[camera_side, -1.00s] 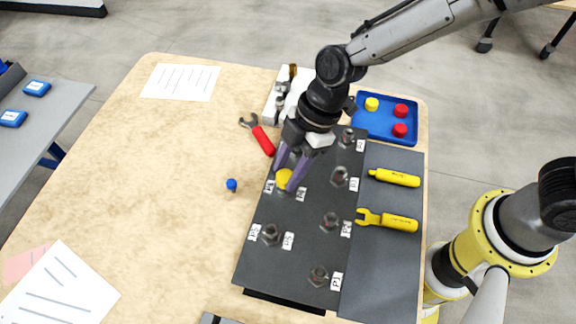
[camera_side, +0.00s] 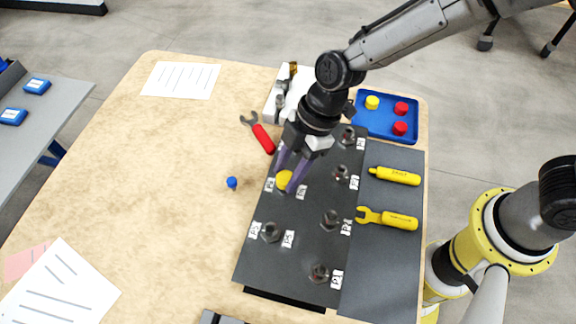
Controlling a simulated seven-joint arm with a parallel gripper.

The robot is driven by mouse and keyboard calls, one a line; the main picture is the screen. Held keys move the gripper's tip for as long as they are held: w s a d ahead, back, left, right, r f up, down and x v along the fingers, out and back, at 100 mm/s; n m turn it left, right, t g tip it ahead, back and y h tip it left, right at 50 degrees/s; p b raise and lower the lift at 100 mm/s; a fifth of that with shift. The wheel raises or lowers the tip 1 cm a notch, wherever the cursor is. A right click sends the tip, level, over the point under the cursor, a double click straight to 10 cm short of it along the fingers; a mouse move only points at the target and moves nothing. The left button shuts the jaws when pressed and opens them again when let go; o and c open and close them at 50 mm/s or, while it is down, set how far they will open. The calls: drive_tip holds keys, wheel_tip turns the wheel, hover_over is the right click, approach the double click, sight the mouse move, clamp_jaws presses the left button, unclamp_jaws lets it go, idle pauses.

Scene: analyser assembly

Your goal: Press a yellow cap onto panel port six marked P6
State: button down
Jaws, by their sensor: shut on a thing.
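My gripper (camera_side: 287,178) is over the left side of the dark panel (camera_side: 295,255), its purple fingers shut on a yellow cap (camera_side: 284,181). The cap is at a port position in the middle of the panel's left column, beside small white labels. The port beneath is hidden by the cap and fingers, so I cannot tell how far the cap sits on it. The nearby label (camera_side: 300,192) is too small to read surely. Other metal ports, such as the front one (camera_side: 319,273), stand bare on the panel.
A blue tray (camera_side: 385,138) at the back right holds one yellow and two red caps. A yellow screwdriver (camera_side: 395,176) and yellow wrench (camera_side: 388,220) lie right of the ports. A red-handled wrench (camera_side: 262,138) and blue cap (camera_side: 232,183) lie left.

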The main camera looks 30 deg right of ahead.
drive_tip(key=shift+f, duration=0.4)
drive_tip(key=shift+c, duration=1.7)
unclamp_jaws()
drive_tip(key=shift+r, duration=0.1)
drive_tip(key=v, duration=1.3)
drive_tip(key=shift+d+r, duration=0.2)
drive_tip(key=shift+r, duration=0.05)
